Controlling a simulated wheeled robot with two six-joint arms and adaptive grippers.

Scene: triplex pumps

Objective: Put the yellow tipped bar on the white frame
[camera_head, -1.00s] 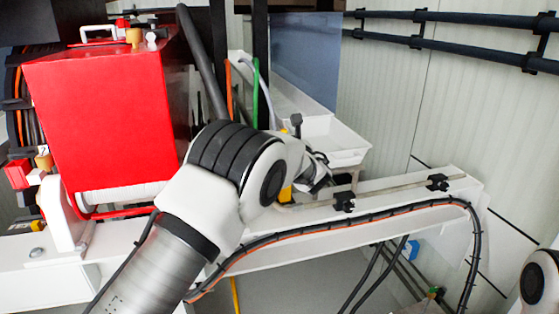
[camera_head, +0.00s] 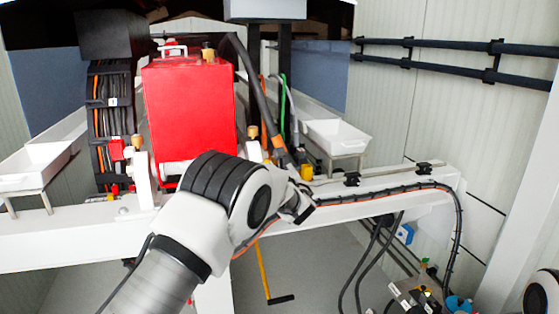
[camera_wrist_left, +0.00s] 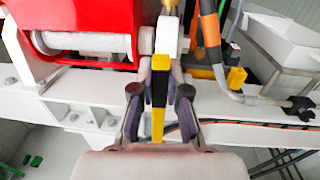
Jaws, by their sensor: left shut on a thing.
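My left gripper (camera_wrist_left: 160,92) is shut on the yellow tipped bar (camera_wrist_left: 159,85), which has a yellow tip, a black middle and a yellow lower part in the left wrist view. In the head view my wrist hides the grip. A yellow shaft (camera_head: 263,270) with a black cross end hangs below my arm there and looks like the bar's lower part. The white frame (camera_head: 60,243) runs across the view; its beam (camera_wrist_left: 250,108) lies behind the bar in the wrist view. I cannot tell whether they touch. My right gripper is out of view.
A red pump block (camera_head: 188,112) stands on the frame. A hose with a yellow fitting (camera_wrist_left: 236,77) is right of the bar. White trays (camera_head: 335,137) stand left and right. Cables (camera_head: 385,195) run along the right beam. Open floor shows below.

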